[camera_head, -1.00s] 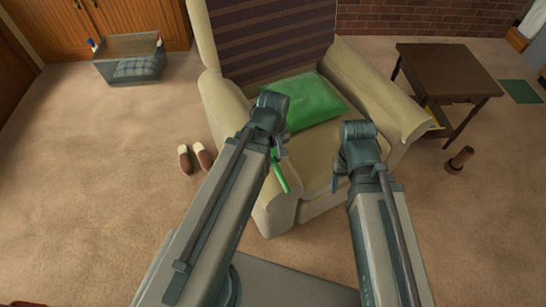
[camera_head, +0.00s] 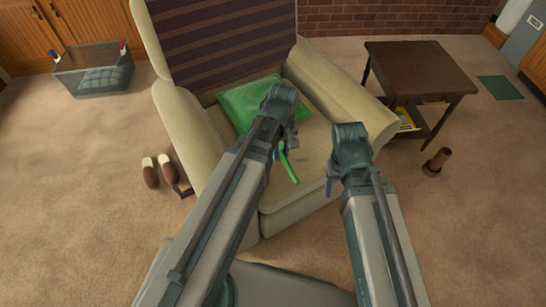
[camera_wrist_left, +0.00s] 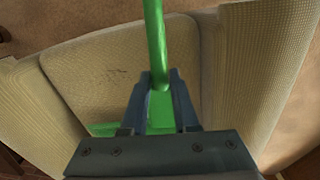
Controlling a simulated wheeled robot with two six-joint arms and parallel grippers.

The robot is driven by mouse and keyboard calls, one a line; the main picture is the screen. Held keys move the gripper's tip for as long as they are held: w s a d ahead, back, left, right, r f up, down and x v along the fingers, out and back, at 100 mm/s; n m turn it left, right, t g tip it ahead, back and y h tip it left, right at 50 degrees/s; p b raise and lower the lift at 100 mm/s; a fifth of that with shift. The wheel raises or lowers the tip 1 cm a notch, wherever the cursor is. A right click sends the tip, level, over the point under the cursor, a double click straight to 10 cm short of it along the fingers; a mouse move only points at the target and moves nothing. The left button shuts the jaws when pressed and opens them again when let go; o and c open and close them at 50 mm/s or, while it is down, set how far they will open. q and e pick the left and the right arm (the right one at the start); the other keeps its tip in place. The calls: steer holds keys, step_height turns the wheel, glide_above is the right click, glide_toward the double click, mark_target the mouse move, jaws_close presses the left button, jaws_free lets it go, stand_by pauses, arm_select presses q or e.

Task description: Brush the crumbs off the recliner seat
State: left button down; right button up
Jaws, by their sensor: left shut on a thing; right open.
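The beige recliner (camera_head: 272,195) stands in front of me, its seat (camera_head: 312,150) partly hidden by my arms. My left gripper (camera_head: 284,145) is shut on a green handle (camera_head: 289,166) over the seat. The handle also shows in the left wrist view (camera_wrist_left: 155,40), between the fingers (camera_wrist_left: 160,85). Whether it has bristles is hidden. Small dark specks (camera_wrist_left: 117,72), which look like crumbs, lie on the beige upholstery in the left wrist view. My right gripper (camera_head: 330,183) is open and empty near the seat's front right.
A green cushion (camera_head: 238,103) lies at the back of the seat. Slippers (camera_head: 158,172) lie to the left. A grey bin (camera_head: 92,75) stands back left.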

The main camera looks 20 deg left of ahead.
arm_select(q)
steer(key=w+d+f+b, duration=0.4)
steer(key=w+f+b, duration=0.1)
steer(key=w+f, duration=0.1)
steer(key=shift+d, duration=0.15)
step_height(320, 180, down, 6)
steer(key=b, duration=0.6)
steer(key=shift+f+b, duration=0.95)
stand_by(0.7)
steer(key=shift+w, duration=0.1)
steer(key=shift+w+d+r, duration=0.15)
steer(key=shift+w+d, duration=2)
steer(key=shift+w, duration=0.1)
steer(key=shift+w+d, duration=0.2)
